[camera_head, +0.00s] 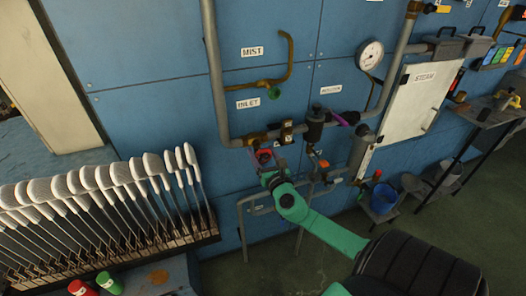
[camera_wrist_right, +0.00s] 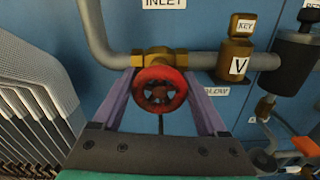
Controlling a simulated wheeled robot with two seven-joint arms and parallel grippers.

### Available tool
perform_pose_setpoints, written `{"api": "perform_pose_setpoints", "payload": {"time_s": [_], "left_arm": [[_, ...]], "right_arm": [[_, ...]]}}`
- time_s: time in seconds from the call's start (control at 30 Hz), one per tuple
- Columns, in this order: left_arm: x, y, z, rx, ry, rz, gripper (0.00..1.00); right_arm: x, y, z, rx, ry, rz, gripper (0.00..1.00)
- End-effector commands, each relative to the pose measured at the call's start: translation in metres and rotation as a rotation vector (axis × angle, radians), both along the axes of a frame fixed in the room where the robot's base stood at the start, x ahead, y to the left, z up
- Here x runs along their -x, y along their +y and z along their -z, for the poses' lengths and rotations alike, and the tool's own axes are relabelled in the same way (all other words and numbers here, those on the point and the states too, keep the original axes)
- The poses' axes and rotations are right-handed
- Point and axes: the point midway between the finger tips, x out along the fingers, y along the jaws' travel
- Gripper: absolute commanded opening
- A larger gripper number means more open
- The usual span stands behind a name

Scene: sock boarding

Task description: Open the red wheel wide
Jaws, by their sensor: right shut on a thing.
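The red wheel (camera_wrist_right: 161,90) is a small round handwheel with spokes. It sits on a brass valve (camera_wrist_right: 158,57) on the grey inlet pipe, below the INLET label (camera_wrist_right: 165,3). In the head view the red wheel (camera_head: 263,156) shows small and partly covered by my gripper. My right gripper (camera_wrist_right: 160,82) has one purple finger on each side of the wheel and is shut on it. In the head view my right gripper (camera_head: 265,162) is at the end of the green arm. My left gripper is not in view.
A brass key valve marked V (camera_wrist_right: 238,58) and a dark cylinder (camera_wrist_right: 295,60) stand close on the right. A rack of white sock boards (camera_head: 110,205) is at the left. A white STEAM cabinet (camera_head: 418,100) and a blue bucket (camera_head: 383,198) are at the right.

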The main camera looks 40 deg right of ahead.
Motion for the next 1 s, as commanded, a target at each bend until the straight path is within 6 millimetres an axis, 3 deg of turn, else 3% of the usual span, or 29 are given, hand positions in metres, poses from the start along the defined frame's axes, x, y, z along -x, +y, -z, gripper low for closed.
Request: {"api": "perform_pose_setpoints", "payload": {"time_s": [1.0], "left_arm": [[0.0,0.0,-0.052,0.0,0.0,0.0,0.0]], "right_arm": [[-0.001,0.004,0.001,0.845,0.299,-0.003,0.2]]}}
